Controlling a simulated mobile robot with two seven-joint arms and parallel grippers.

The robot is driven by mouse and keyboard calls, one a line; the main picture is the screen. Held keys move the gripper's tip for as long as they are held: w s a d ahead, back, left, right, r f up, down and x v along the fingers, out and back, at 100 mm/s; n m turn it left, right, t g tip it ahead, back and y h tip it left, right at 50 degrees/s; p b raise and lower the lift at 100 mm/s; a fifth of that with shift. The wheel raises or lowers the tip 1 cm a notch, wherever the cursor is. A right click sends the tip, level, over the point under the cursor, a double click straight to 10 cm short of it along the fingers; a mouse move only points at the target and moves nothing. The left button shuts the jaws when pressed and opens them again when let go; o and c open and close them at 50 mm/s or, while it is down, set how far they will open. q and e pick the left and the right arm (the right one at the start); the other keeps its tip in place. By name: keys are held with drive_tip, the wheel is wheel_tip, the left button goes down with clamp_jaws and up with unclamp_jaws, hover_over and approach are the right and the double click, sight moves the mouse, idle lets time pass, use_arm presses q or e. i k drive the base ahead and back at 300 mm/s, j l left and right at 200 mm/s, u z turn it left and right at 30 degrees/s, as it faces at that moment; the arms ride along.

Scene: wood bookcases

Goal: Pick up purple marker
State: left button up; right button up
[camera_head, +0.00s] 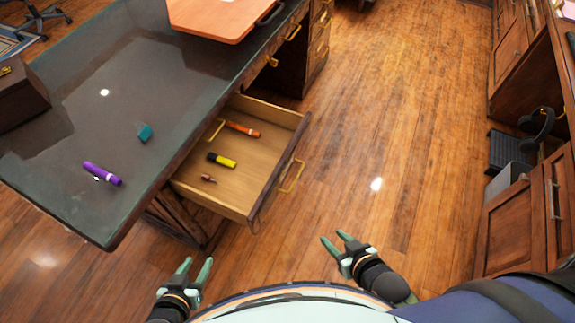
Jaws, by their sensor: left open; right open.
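The purple marker (102,173) lies on its side on the dark desk top (75,135), near its front left corner. My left gripper (196,267) is open and empty, low in the view, below and to the right of the marker and well apart from it. My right gripper (336,242) is open and empty over the floor, in front of the open drawer and to its right. Nothing hides the marker.
A teal block (145,133) sits on the desk near the marker. The open drawer (270,181) juts out and holds an orange marker (243,129), a yellow marker (222,160) and a small reddish item (209,179). A wooden box (18,97) stands at left. Floor (400,150) is clear.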

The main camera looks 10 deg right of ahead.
sight(96, 171)
drive_tip(key=u, duration=1.2)
